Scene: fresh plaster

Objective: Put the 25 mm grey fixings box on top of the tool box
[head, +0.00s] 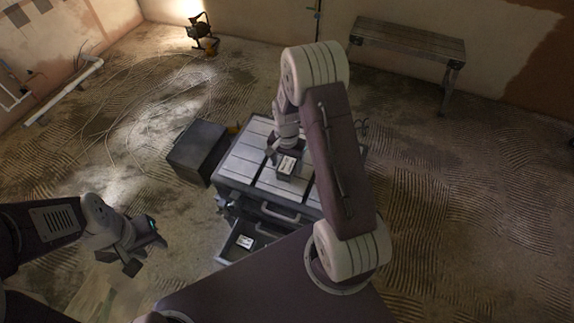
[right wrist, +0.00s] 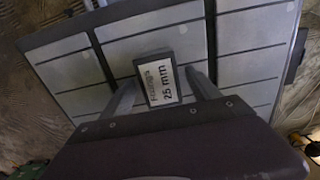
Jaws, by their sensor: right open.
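The fixings box (right wrist: 158,78) is small and grey, with a white label reading "Fixings 25 mm". It sits on the panelled top of the grey drawered tool box (head: 240,168); the box also shows in the head view (head: 287,166). My right gripper (right wrist: 163,88) is open, with one finger on each side of the box. Whether the fingers touch it I cannot tell. The tool box top fills much of the right wrist view (right wrist: 235,45). My left gripper (head: 147,254) looks open and empty, low at the left, away from the tool box.
An open lower drawer (head: 232,252) at the tool box's front holds another white-labelled box (head: 245,241). A dark grey case (head: 198,148) stands against the left side. A work lamp (head: 203,35) and a bench (head: 410,42) stand at the back. The floor at right is clear.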

